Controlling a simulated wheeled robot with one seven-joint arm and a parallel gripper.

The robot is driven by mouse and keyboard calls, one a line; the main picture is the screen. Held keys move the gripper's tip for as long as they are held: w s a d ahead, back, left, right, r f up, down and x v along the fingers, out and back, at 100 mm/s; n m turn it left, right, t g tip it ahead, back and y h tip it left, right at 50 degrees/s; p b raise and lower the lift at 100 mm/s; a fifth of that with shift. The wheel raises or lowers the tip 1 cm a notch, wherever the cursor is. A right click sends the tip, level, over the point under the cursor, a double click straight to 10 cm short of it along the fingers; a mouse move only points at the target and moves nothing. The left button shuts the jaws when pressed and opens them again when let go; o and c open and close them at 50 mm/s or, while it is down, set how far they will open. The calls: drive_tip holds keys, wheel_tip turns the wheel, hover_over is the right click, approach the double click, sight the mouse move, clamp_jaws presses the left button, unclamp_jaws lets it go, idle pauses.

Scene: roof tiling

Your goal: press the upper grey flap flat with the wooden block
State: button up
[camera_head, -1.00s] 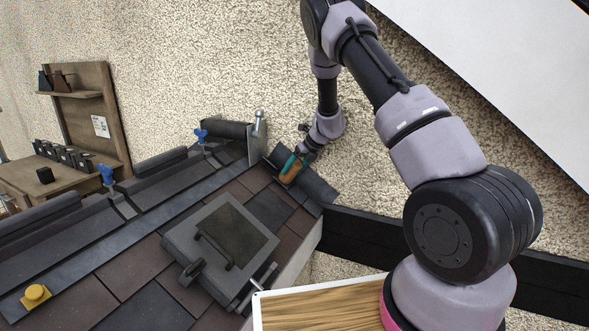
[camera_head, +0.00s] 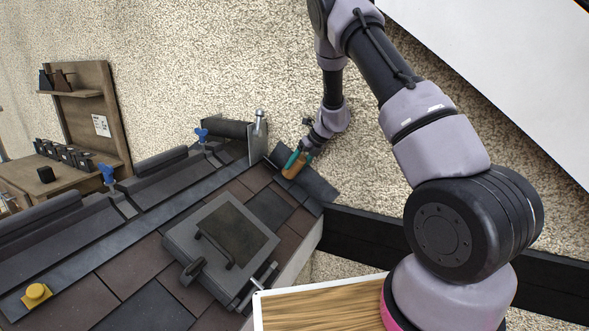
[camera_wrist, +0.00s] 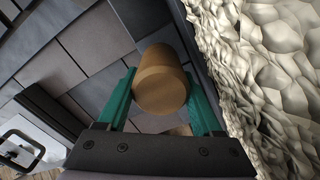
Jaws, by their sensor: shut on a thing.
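My gripper (camera_head: 299,161) is at the far right corner of the roof, beside the rough wall. It is shut on the wooden block (camera_head: 292,171). In the wrist view the block (camera_wrist: 161,82) is a round-ended brown piece between my two green fingers (camera_wrist: 160,98). The block is over the upper grey flap (camera_head: 318,184), a dark grey sheet at the roof's upper right corner. In the head view the block appears to meet the flap, but the contact itself is hidden. The flap's part under the block cannot be seen.
A roof hatch (camera_head: 226,236) with a handle stands on the tiles nearer me. An upright metal piece (camera_head: 258,138) is left of my gripper. A wooden shelf (camera_head: 82,118) stands at the left.

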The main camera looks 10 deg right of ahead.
sight(302, 159)
drive_tip(key=shift+v, duration=2.5)
